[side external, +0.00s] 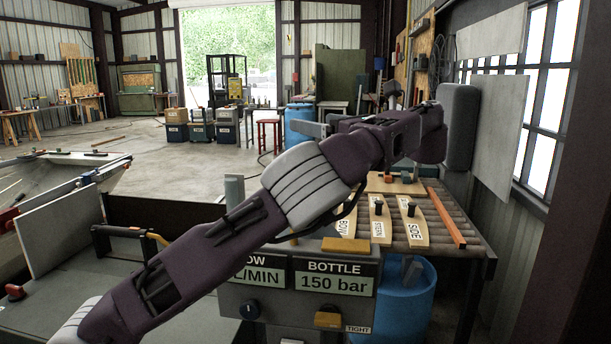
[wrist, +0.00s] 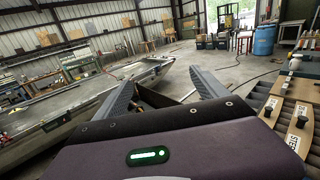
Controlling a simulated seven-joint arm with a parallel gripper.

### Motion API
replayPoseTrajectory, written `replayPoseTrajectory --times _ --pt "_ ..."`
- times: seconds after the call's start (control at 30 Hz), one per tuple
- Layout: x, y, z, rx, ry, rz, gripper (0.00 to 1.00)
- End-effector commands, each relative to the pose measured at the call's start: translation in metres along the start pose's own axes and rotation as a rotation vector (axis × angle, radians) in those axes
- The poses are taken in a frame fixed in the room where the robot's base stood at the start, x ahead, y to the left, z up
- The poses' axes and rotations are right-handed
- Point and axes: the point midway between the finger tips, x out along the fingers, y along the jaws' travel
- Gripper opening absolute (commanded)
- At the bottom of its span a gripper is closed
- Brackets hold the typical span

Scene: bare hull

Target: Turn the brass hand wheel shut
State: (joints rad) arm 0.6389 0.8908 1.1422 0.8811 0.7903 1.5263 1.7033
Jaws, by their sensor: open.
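A brass-coloured part (side external: 328,317), which looks like the hand wheel, sits low on the front of a grey panel beside a TIGHT label (side external: 357,329). It is small and partly cut off by shadow, so its turn position cannot be told. My gripper (side external: 312,130) is raised well above and behind the panel, with its fingers pointing left. In the wrist view my gripper (wrist: 165,88) has its two ridged fingers spread wide, with nothing between them. The wheel is not seen in the wrist view.
The panel (side external: 270,318) carries a BOTTLE 150 bar display (side external: 334,280) and a dark knob (side external: 249,309). A roller table (side external: 460,249) with labelled wooden boards stands at right, a blue barrel (side external: 405,305) below it. My arm crosses in front of the panel's left side.

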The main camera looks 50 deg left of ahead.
Motion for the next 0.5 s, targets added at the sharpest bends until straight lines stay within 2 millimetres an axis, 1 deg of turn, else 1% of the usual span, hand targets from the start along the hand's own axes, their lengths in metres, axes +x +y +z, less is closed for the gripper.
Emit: replayPoseTrajectory --times 0.03,0.07,0.1,0.17,0.2,0.27,0.3,0.4,0.5 --pt "-0.02 -0.004 -0.005 0.012 0.01 -0.016 0.83" --pt "-0.03 -0.005 -0.01 0.021 0.02 -0.022 0.83" --pt "-0.025 -0.003 -0.024 0.027 0.02 -0.012 0.83" --pt "-0.024 -0.002 -0.041 0.026 0.022 -0.012 0.83" --pt "-0.025 -0.002 -0.056 0.028 0.021 -0.012 0.83" --pt "-0.025 -0.002 -0.076 0.026 0.02 -0.013 0.83" --pt "-0.025 -0.001 -0.089 0.025 0.02 -0.013 0.83" --pt "-0.025 -0.001 -0.115 0.023 0.02 -0.013 0.83" --pt "-0.016 -0.001 -0.123 0.019 0.022 -0.012 0.83"
